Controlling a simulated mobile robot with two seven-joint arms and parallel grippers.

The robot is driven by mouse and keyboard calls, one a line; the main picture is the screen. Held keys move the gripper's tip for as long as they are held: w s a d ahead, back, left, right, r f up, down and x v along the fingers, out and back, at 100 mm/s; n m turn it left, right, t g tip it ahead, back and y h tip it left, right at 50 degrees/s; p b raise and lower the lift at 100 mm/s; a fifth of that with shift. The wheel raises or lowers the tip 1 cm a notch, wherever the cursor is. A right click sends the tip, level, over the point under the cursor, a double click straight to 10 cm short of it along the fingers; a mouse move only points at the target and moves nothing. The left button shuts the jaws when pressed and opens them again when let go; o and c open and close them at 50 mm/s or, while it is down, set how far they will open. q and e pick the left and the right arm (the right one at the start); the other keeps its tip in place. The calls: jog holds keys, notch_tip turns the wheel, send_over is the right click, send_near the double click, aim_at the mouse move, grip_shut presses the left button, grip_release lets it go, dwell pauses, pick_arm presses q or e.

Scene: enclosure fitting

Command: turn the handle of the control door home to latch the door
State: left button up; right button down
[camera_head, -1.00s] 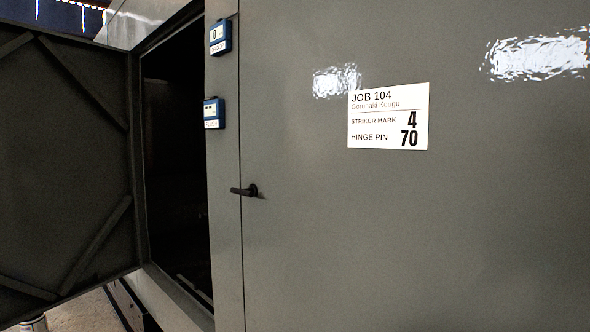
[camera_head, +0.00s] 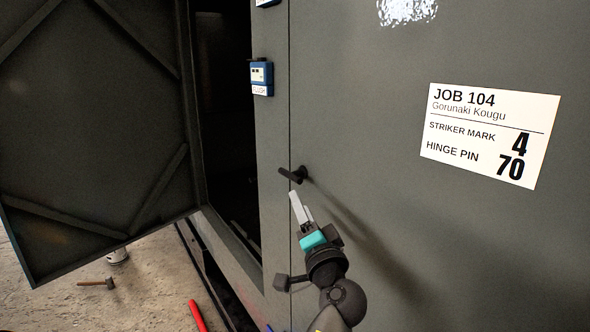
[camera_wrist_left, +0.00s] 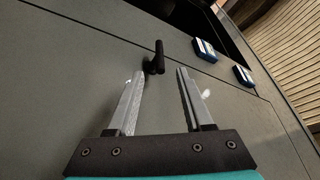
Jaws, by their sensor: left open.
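The control door (camera_head: 400,230) is a large grey panel, lying against its frame on the right. Its black lever handle (camera_head: 291,175) points left from its pivot across the door seam. My left gripper (camera_head: 299,197) is just below the handle, fingers pointing up toward it. In the left wrist view, the two pale fingers (camera_wrist_left: 160,76) are apart with nothing between them. The handle (camera_wrist_left: 158,58) shows just beyond the fingertips, roughly in line with the gap. No contact shows. My right gripper is not in view.
A second grey door (camera_head: 90,130) stands open at the left beside a dark opening (camera_head: 225,120). A blue gauge (camera_head: 261,76) is on the frame above the handle. A job label (camera_head: 490,135) is on the door. A hammer (camera_head: 98,283) lies on the floor.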

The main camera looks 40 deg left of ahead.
aim_at(290, 175)
pick_arm(q)
jog(key=p+x, duration=0.2)
jog(key=x, duration=0.9)
jog(key=shift+x, duration=0.85)
jog(key=shift+f, duration=0.1)
jog(key=shift+c, duration=0.2)
grip_shut()
